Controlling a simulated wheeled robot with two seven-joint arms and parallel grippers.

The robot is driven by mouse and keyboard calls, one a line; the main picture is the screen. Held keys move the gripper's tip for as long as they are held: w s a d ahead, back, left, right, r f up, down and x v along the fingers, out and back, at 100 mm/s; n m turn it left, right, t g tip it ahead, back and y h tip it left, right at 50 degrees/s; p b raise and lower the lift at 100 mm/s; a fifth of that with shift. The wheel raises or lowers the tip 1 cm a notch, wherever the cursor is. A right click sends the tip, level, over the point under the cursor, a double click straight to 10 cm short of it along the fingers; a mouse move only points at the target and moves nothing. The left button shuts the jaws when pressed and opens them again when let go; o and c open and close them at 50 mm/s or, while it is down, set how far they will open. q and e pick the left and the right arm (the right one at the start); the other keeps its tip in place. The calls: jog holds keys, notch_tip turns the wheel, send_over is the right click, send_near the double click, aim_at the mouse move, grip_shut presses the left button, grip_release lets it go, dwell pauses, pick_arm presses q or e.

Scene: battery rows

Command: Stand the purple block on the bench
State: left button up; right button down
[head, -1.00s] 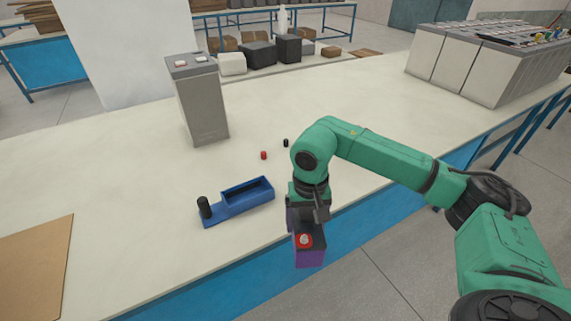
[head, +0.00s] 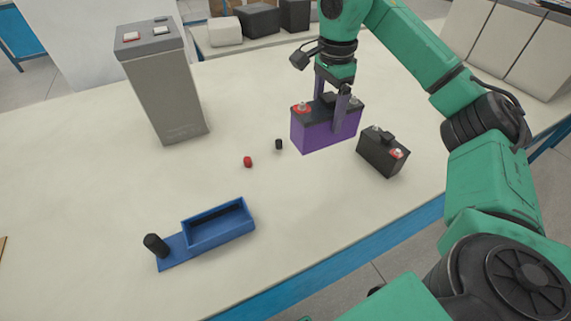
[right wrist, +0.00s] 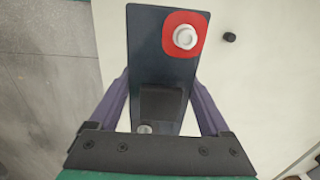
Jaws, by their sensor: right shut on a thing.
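The purple block (head: 322,132) is a purple battery with a dark top, a red-ringed terminal at one end and a grey one at the other. It is upright over the middle of the bench (head: 90,180). My right gripper (head: 333,106) comes down from above and is shut on it, one finger on each long side. I cannot tell whether its base touches the bench. In the right wrist view the block's dark top (right wrist: 160,65) lies between the two fingers, with its sides hidden. My left gripper is not in view.
A black battery (head: 382,155) stands just right of the purple block. A red cap (head: 248,161) and black cap (head: 279,144) lie to its left. A tall grey cell (head: 165,90) stands back left; a blue tray (head: 222,243) with a black post lies in front. The left bench is clear.

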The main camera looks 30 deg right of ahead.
aim_at(323, 139)
jog(key=f+b, duration=0.1)
jog(key=f, duration=0.2)
jog(key=f+b, duration=0.2)
jog(key=f, duration=0.1)
jog(key=f+b, duration=0.2)
jog(key=shift+s+a+f, duration=0.3)
jog(key=shift+s+f, duration=0.05)
jog(key=shift+f, duration=0.05)
notch_tip(323, 139, down, 10)
jog(key=shift+w+d+f, duration=0.1)
jog(key=shift+w+f, duration=0.05)
jog(key=shift+f, duration=0.1)
jog(key=shift+f, duration=0.1)
grip_release()
jog(key=shift+f, duration=0.1)
jog(key=shift+r, duration=0.55)
jog(key=shift+r+p, duration=0.35)
jog(key=shift+r, duration=5.25)
